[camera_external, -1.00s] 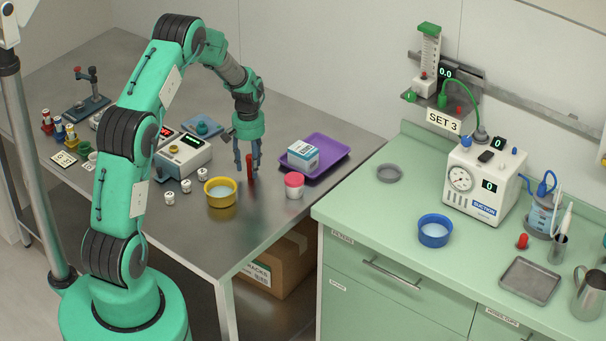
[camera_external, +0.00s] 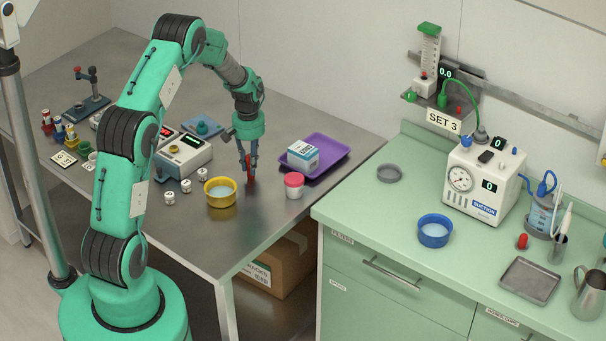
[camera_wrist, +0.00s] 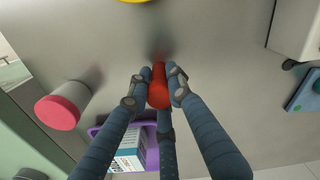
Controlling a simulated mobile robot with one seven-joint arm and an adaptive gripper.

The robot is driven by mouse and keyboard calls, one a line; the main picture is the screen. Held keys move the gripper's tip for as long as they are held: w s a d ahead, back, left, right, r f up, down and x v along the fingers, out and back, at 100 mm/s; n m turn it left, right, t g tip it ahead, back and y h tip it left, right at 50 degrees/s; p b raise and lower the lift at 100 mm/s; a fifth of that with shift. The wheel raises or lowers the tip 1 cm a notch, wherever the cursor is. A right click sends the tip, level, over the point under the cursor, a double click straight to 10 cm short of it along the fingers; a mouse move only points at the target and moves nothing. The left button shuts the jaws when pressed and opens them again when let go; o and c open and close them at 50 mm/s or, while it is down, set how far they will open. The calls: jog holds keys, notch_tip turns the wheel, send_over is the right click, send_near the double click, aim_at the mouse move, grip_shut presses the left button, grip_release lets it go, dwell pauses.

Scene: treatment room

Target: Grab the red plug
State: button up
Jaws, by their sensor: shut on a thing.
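The red plug (camera_external: 250,179) is a slim red upright piece on the steel table, right of the yellow bowl. In the wrist view the red plug (camera_wrist: 158,88) sits between the dark blue fingers, which press on it from the sides. My gripper (camera_external: 248,172) points down and is shut on the plug; it also shows in the wrist view (camera_wrist: 157,85). The fingers hide part of the plug. I cannot tell whether its lower end still touches the table.
A yellow bowl (camera_external: 221,194) stands close on the left. A pink-lidded jar (camera_external: 294,186) and a purple tray (camera_external: 337,150) with a box (camera_external: 303,156) are on the right. A device (camera_external: 184,152) and small white pots (camera_external: 186,186) lie left. The table front is clear.

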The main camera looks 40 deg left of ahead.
jog(key=shift+r, duration=0.1)
notch_tip(320, 180, up, 10)
jog(key=shift+f+p, duration=0.1)
jog(key=shift+p, duration=0.6)
jog(key=shift+d, duration=0.1)
dwell(0.4)
